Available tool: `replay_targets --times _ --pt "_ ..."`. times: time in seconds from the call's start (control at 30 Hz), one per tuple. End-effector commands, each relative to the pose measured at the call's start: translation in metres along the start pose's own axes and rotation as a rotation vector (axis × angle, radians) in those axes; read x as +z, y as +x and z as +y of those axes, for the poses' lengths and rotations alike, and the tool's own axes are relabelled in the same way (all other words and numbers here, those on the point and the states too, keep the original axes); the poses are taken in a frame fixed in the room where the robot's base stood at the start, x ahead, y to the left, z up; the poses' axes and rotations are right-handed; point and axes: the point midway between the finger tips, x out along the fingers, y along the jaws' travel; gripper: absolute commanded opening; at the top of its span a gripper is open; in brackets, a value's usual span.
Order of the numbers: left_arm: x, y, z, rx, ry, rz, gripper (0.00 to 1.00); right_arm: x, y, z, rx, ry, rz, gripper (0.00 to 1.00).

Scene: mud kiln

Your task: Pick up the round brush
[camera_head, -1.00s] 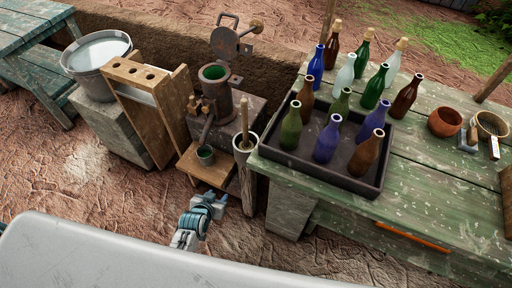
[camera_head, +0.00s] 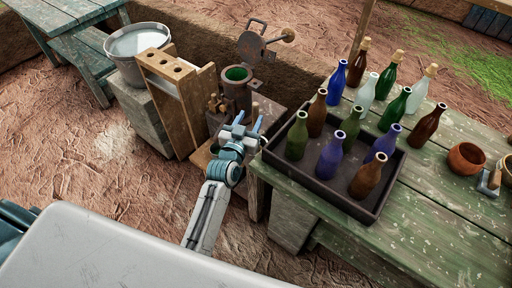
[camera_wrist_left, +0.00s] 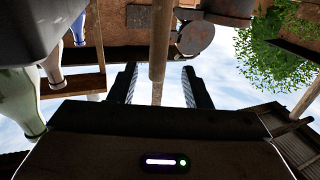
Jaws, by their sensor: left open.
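My left gripper (camera_head: 249,120) is raised beside the black tray, in front of the kiln. It is open. A round wooden handle (camera_head: 255,108), which I take for the round brush, shows at its fingertips. In the left wrist view the handle (camera_wrist_left: 160,50) runs between the two spread fingers of the gripper (camera_wrist_left: 158,88), with gaps on both sides. The brush's bristle end is hidden. The holder it stood in is covered by my arm in the head view. My right gripper is not in view.
The black tray (camera_head: 350,205) with several bottles stands close right on the green table (camera_head: 420,235). A kiln pot (camera_head: 238,75) is behind the gripper. A wooden rack (camera_head: 170,95) and a water bucket (camera_head: 138,45) are left. A brown bowl (camera_head: 466,158) is far right.

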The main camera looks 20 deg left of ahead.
Motion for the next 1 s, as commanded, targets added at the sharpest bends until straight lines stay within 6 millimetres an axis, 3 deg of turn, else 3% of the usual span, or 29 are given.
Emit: replay_targets --times 0.4,0.67,0.7,0.9,1.0 --pt "-0.002 0.049 0.003 0.001 0.0 -0.002 0.44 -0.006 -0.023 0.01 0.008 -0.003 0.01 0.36" --pt "0.0 0.052 0.003 0.0 0.0 -0.002 0.44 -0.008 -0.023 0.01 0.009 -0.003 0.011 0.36" --pt "0.0 0.052 0.003 0.0 0.0 -0.002 0.42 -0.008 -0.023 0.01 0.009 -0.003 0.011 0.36" --pt "0.0 0.052 0.003 0.0 0.0 -0.002 0.03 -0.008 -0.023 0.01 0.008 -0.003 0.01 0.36" --pt "-0.001 0.052 0.003 0.0 0.0 -0.001 0.0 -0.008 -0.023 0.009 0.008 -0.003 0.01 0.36"
